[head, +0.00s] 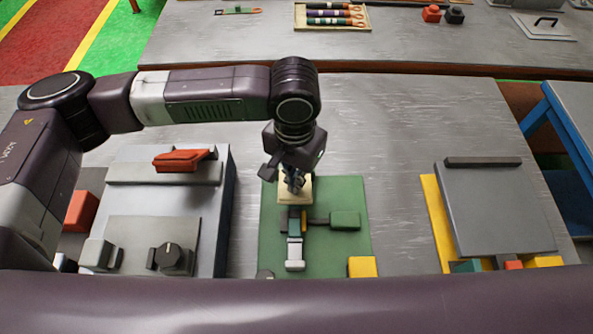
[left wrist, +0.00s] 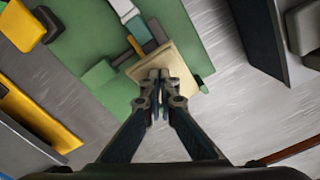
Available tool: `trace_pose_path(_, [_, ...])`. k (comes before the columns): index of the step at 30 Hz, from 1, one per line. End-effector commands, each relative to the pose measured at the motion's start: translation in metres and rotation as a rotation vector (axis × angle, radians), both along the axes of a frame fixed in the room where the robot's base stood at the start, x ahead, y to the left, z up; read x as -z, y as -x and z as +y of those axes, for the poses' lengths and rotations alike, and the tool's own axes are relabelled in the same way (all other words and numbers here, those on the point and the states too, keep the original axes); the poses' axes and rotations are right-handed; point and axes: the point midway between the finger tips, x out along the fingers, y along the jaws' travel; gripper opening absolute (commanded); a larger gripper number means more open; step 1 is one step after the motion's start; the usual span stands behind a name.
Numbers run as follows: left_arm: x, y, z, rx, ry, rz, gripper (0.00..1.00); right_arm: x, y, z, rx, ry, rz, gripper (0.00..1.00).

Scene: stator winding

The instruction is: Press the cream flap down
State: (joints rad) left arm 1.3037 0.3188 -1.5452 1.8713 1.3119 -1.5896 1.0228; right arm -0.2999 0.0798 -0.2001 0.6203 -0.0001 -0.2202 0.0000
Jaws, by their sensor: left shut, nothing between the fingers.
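The cream flap (head: 302,189) is a small pale plate at the far edge of the green board (head: 270,232). In the left wrist view the flap (left wrist: 182,60) lies under the fingertips, which hide part of it. My left gripper (head: 294,186) is shut and empty, pointing down over the flap. In the left wrist view its fingertips (left wrist: 158,75) appear at or just above the flap's surface; I cannot tell whether they touch. The flap looks flat or nearly so. My right gripper is not in view.
A grey machine with a dial (head: 172,257) and a red lever (head: 181,160) stands to the left. A grey panel (head: 495,208) on a yellow base is to the right. A yellow block (head: 362,267) sits on the board's near right corner. Bare metal table lies between them.

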Motion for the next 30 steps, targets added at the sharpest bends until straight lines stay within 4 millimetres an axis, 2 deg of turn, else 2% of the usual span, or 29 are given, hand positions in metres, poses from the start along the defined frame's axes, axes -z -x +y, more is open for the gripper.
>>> trace_pose_path(8, [0.011,0.004,0.0,0.0,-0.001,0.001,0.0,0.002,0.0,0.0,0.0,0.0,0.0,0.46])
trace_pose_path(21, [0.012,0.004,0.0,0.0,0.0,0.0,0.0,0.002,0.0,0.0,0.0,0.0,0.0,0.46])
trace_pose_path(30, [0.023,0.007,0.0,-0.001,-0.001,-0.001,0.0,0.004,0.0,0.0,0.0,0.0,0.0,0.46])
